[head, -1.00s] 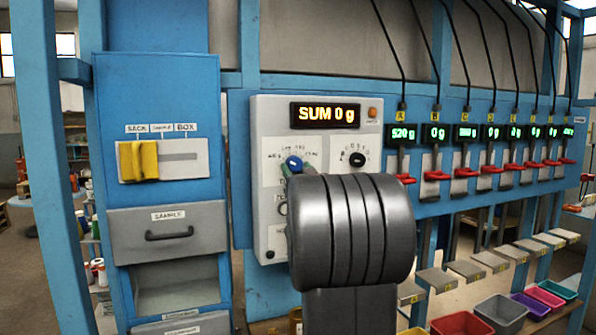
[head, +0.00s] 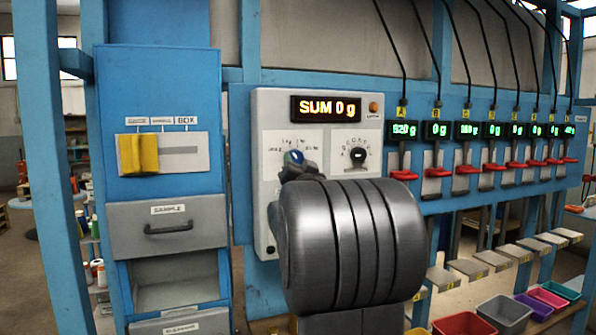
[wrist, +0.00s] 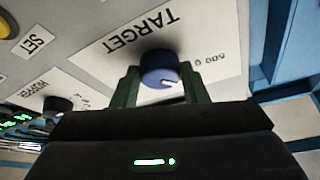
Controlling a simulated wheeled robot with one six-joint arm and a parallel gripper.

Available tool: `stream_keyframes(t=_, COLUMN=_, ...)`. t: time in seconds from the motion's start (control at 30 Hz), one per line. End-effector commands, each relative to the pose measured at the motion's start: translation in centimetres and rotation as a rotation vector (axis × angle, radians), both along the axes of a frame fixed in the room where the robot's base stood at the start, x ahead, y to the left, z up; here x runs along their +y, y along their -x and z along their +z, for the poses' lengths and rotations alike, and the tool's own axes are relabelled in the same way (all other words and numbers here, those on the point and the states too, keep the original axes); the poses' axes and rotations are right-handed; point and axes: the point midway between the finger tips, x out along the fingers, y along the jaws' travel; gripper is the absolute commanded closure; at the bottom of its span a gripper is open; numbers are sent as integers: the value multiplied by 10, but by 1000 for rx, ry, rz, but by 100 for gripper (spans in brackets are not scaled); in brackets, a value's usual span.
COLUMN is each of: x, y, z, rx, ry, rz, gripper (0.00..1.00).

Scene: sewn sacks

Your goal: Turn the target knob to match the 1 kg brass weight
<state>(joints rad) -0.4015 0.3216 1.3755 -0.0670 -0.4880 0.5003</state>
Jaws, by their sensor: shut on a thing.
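The target knob is a blue knob (head: 293,157) on the grey control panel (head: 267,130). The wrist view shows it close up as a blue knob (wrist: 158,62) with a white pointer line, beside the word TARGET. My gripper (wrist: 160,84) has its two greenish fingers on either side of the knob, shut on it. In the head view my gripper (head: 298,170) reaches the knob from below right, and my wrist hides the lower panel. The dial marks around the knob are partly covered. I cannot make out a brass weight in either view.
An amber display (head: 326,109) reads SUM 0 g. A black knob (head: 358,155) sits right of the target knob. Green displays with red levers (head: 437,172) run along the right. A yellow slider (head: 138,154) and a drawer (head: 168,225) are at left. Coloured bins (head: 504,310) stand lower right.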

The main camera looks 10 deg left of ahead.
Motion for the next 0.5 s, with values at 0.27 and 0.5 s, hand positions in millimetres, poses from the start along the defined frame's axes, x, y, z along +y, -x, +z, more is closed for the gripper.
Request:
stream_keyframes(t=0.27, x=2, y=1, z=3, rx=103, ry=-153, rz=2, gripper=83)
stream_keyframes(t=0.5, x=2, y=2, z=3, rx=153, ry=-226, rz=0, gripper=83)
